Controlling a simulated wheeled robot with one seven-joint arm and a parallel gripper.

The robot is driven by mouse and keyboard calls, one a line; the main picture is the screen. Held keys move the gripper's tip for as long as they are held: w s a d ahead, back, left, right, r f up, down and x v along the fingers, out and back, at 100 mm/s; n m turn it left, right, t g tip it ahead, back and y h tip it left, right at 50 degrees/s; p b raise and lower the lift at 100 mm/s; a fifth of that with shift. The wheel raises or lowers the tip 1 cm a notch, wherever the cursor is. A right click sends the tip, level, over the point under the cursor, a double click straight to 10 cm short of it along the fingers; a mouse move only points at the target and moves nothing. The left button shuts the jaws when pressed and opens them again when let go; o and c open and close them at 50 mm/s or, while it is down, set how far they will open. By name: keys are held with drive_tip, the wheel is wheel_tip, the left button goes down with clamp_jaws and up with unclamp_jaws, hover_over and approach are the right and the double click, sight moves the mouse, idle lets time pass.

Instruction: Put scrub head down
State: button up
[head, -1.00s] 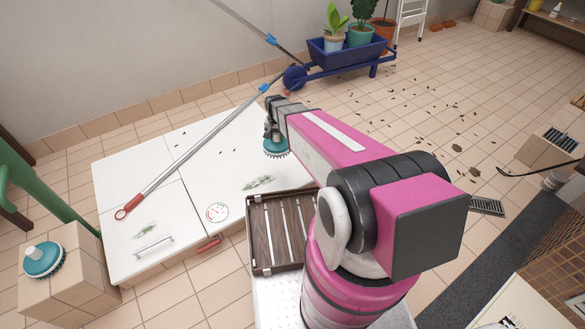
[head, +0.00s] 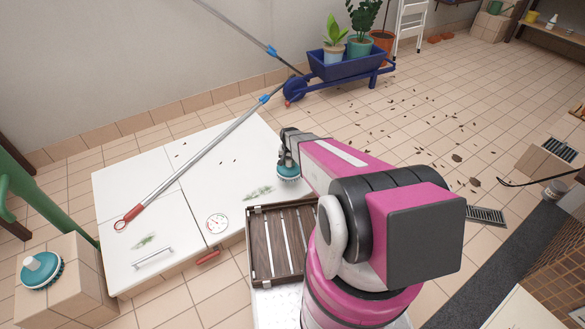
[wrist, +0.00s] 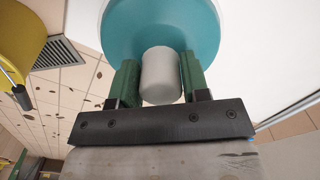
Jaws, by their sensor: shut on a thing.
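A teal scrub head (head: 288,171) with a pale handle is at the right part of the white surface (head: 190,203) in the head view. My gripper (head: 287,153) is above it, and the wrist view shows its two green fingers (wrist: 158,80) shut on the scrub head's grey-white handle (wrist: 160,75). The teal disc (wrist: 160,25) fills the top of the wrist view. I cannot tell whether its bristles touch the white surface.
A long pole (head: 190,165) lies across the white surface, left of my gripper. A dark slatted tray (head: 270,270) stands just in front. A gauge (head: 217,223) and green smears (head: 258,193) are on the white surface. A blue plant cart (head: 340,68) stands behind.

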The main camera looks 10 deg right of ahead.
drive_tip(key=shift+w+d+f, duration=0.35)
drive_tip(key=shift+d+f, duration=0.05)
drive_tip(key=shift+d, duration=0.15)
drive_tip(key=shift+w+d+f, duration=0.35)
drive_tip(key=shift+d, duration=0.15)
drive_tip(key=shift+f, duration=1.95)
drive_tip(key=shift+f, duration=0.15)
drive_tip(key=o, duration=0.8)
wheel_tip(320, 180, up, 12)
drive_tip(key=shift+s+r, duration=0.1)
drive_tip(key=s+r+n, duration=0.1)
drive_tip(key=s+r, duration=0.6)
drive_tip(key=r, duration=0.1)
drive_tip(key=s+r+n, duration=0.2)
drive_tip(key=s+r, duration=0.5)
drive_tip(key=s, duration=0.1)
drive_tip(key=s+r+n, duration=0.1)
drive_tip(key=s+r, duration=0.7)
drive_tip(key=shift+r+n, duration=0.3)
